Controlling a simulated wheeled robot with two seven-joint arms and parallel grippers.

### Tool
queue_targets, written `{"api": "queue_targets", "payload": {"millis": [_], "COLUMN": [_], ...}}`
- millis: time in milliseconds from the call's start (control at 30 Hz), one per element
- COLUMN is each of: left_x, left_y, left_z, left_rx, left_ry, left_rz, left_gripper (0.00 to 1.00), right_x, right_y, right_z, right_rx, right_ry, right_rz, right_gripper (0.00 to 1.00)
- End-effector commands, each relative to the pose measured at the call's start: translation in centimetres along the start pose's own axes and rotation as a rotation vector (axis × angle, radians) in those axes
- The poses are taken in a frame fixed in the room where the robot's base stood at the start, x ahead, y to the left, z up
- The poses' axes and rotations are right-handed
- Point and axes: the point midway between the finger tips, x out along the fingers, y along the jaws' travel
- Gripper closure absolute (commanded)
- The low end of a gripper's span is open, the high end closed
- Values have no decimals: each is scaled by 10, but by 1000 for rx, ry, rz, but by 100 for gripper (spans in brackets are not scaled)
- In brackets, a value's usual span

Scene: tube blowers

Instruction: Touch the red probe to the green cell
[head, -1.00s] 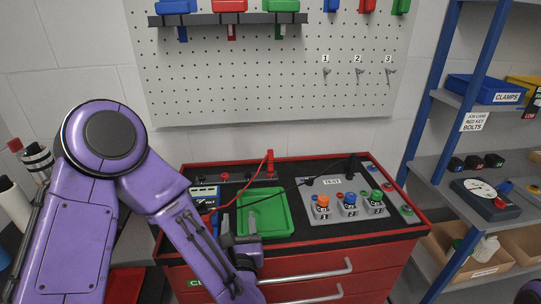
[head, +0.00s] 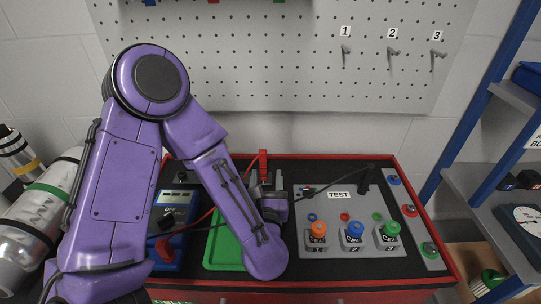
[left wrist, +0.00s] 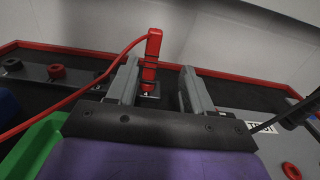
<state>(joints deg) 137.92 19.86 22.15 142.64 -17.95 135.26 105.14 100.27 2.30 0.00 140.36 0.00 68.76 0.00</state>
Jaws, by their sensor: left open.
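The red probe (head: 263,162) stands upright near the back edge of the black bench top, with a red cable running from its top. It also shows in the left wrist view (left wrist: 151,58). My left gripper (head: 266,181) is open near the probe; in the left wrist view the probe appears between its two fingers (left wrist: 159,78), nearer the left one. I cannot tell whether they touch it. The green cell (head: 388,237), green-topped and marked 3, stands upright on the grey test panel (head: 330,212) at the right. My right gripper is out of view.
An orange-topped cell (head: 317,236) and a blue-topped cell (head: 353,236) stand left of the green cell. A black probe (head: 366,178) stands behind them. A blue meter (head: 175,215) reading OFF and a green tray (head: 222,250) lie left. A pegboard (head: 270,70) rises behind.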

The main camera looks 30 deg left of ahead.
Motion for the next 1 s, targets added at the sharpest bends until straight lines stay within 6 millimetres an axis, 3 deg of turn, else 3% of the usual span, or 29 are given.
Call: {"api": "queue_targets", "payload": {"millis": [100,533,833,1000], "left_x": [24,89,98,97], "left_y": [2,7,6,6], "left_z": [4,8,4,4], "left_rx": [0,1,2,2], "left_ry": [1,0,0,0], "left_rz": [5,-2,-5,-5], "left_gripper": [49,49,49,100], "right_x": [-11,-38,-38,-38], "right_y": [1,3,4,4], "right_z": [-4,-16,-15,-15], "right_rx": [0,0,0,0], "right_ry": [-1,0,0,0], "right_rz": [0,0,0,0], "right_gripper": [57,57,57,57]}}
